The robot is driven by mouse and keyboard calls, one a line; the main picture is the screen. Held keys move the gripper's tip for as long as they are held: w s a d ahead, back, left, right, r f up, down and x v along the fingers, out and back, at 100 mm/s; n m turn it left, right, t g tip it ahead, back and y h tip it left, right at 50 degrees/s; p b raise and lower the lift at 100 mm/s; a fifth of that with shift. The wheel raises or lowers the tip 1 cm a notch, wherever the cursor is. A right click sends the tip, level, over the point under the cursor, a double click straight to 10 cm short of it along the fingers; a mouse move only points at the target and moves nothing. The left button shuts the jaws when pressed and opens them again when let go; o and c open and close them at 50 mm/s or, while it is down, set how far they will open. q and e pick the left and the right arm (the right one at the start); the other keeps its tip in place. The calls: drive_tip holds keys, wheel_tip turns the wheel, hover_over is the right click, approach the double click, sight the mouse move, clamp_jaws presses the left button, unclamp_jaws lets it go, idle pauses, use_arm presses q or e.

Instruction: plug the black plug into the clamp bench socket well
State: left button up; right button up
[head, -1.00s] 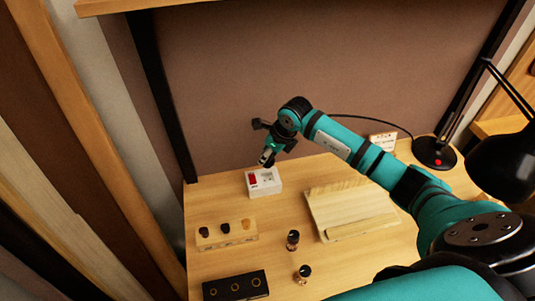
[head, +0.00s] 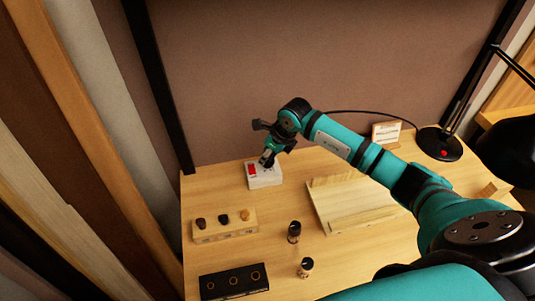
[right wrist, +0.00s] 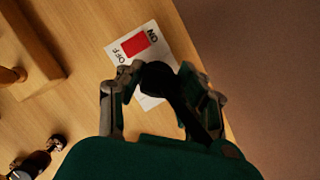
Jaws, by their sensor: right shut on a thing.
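The clamp bench socket is a white box (head: 264,181) with a red switch (head: 252,170), near the back left of the bench. It also shows in the right wrist view, where its face (right wrist: 164,44) carries the red switch and ON/OFF lettering. My right gripper (head: 267,160) is over the right part of the box. In the right wrist view my right gripper (right wrist: 158,80) is shut on the black plug (right wrist: 172,88), whose dark body runs between the fingers. The fingers hide the socket well, so I cannot tell whether the plug is in it. My left gripper is out of view.
A wooden block with dark and light knobs (head: 224,231) and a black block with ringed holes (head: 234,283) stand at front left. A wooden board (head: 350,205) lies right. A black lamp (head: 438,145) stands back right.

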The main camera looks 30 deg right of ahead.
drive_tip(key=shift+b, duration=0.5)
idle(1.2)
drive_tip(key=shift+f+b, duration=1.15)
drive_tip(key=shift+f, duration=0.25)
idle(0.3)
drive_tip(key=o, duration=1.2)
drive_tip(key=shift+c, duration=0.2)
drive_tip(key=shift+s+d+r, duration=0.1)
drive_tip(key=shift+r, duration=0.15)
drive_tip(key=v, duration=1.1)
drive_tip(key=shift+r, duration=0.25)
